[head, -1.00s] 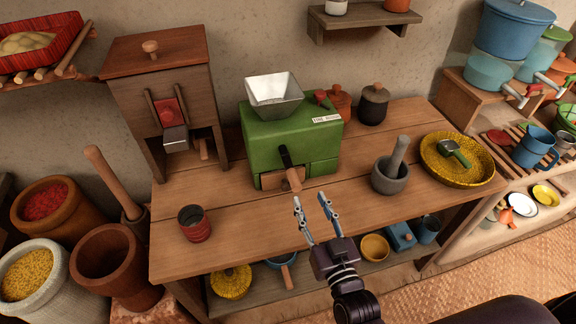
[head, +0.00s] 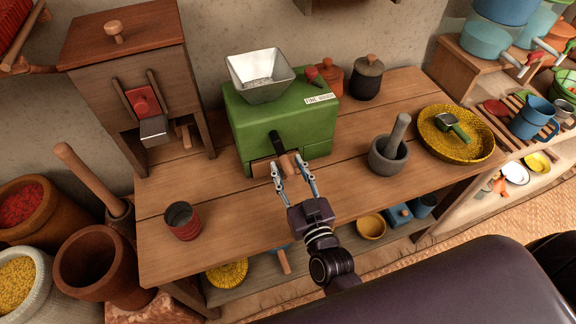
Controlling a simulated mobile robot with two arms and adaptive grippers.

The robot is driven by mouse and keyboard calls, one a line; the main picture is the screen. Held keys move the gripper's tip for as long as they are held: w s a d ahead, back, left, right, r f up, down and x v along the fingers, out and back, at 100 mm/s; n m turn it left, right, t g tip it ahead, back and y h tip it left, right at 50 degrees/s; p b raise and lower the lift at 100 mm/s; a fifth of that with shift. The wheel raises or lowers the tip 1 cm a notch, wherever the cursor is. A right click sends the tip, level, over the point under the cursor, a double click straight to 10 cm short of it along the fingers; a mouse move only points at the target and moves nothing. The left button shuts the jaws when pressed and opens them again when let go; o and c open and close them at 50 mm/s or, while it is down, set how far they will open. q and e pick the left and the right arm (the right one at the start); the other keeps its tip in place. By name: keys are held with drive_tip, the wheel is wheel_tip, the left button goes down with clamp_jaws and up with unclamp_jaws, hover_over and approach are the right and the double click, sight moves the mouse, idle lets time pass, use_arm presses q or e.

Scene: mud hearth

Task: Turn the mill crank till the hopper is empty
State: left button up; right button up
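The green mill (head: 270,125) stands on the wooden table, with a metal hopper (head: 258,78) on top. Some pale, speckled stuff shows low inside the hopper; how much is hard to tell. The mill's black crank (head: 277,141) hangs on its front and ends in a wooden handle (head: 288,163). My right gripper (head: 288,168) is open, its two fingertips on either side of the wooden handle; I cannot tell whether they touch it. My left gripper is not in view.
A red can (head: 183,221) stands on the table's left front. A stone mortar with pestle (head: 387,157) and a yellow woven tray (head: 470,147) stand right of the mill. A wooden grain box (head: 130,80) is left. The tabletop between can and mill is clear.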

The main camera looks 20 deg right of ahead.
drive_tip(key=shift+w, duration=0.1)
drive_tip(key=c, duration=0.7)
clamp_jaws()
